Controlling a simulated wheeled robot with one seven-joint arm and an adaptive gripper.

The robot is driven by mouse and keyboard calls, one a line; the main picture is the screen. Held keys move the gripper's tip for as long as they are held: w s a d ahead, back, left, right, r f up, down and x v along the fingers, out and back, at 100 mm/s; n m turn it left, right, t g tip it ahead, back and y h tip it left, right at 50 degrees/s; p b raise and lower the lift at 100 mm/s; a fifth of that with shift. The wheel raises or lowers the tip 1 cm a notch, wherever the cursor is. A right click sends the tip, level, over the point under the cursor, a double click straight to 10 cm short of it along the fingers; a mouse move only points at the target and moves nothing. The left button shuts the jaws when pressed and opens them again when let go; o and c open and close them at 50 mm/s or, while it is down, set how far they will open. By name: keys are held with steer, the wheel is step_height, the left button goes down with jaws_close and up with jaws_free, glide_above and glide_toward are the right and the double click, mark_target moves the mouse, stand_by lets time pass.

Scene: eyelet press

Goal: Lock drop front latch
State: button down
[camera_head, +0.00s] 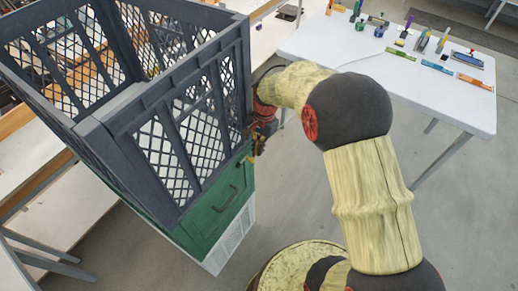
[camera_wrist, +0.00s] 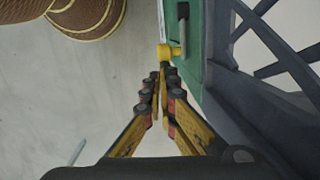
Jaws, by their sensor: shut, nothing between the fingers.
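A dark grey lattice crate (camera_head: 180,108) stands on a green box (camera_head: 205,222) with a dark handle on its front. In the wrist view, a small yellow knob (camera_wrist: 167,50), which looks like the latch, sits at the edge of the green panel (camera_wrist: 194,40), beside the dark handle (camera_wrist: 183,25). My gripper (camera_wrist: 162,78) is shut and empty, with its fingertips just short of the yellow knob. Whether they touch it is unclear. In the head view, my gripper (camera_head: 257,146) is small, at the crate's right side near the top of the green box.
A white table (camera_head: 440,88) with several coloured tools is at the back right. Pale benches (camera_head: 45,150) stand behind and left of the crate. Grey floor (camera_head: 290,185) is open to the right of the box. The crate's grey wall (camera_wrist: 235,90) is close beside the fingers.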

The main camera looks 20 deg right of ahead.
steer(key=shift+w+d+f+g+y+p, duration=0.15)
steer(key=shift+f+g+y+p, duration=0.15)
steer(key=shift+f+y+p, duration=0.15)
steer(key=shift+w+d+f+g+y+p, duration=0.1)
steer(key=shift+f+g+y+p, duration=0.25)
steer(key=shift+y, duration=0.1)
step_height(320, 180, down, 7)
steer(key=a+g+y, duration=0.1)
steer(key=g+y, duration=0.4)
steer(key=y, duration=0.2)
steer(key=shift+s+r+p, duration=0.2)
steer(key=shift+s+p, duration=0.15)
steer(key=shift+s, duration=0.1)
stand_by(1.0)
steer(key=shift+s+a+f, duration=0.1)
steer(key=shift+a+f, duration=0.05)
steer(key=shift+f, duration=0.05)
steer(key=shift+s+a+f, duration=0.1)
steer(key=shift+a+f, duration=0.05)
steer(key=shift+f, duration=0.1)
stand_by(1.6)
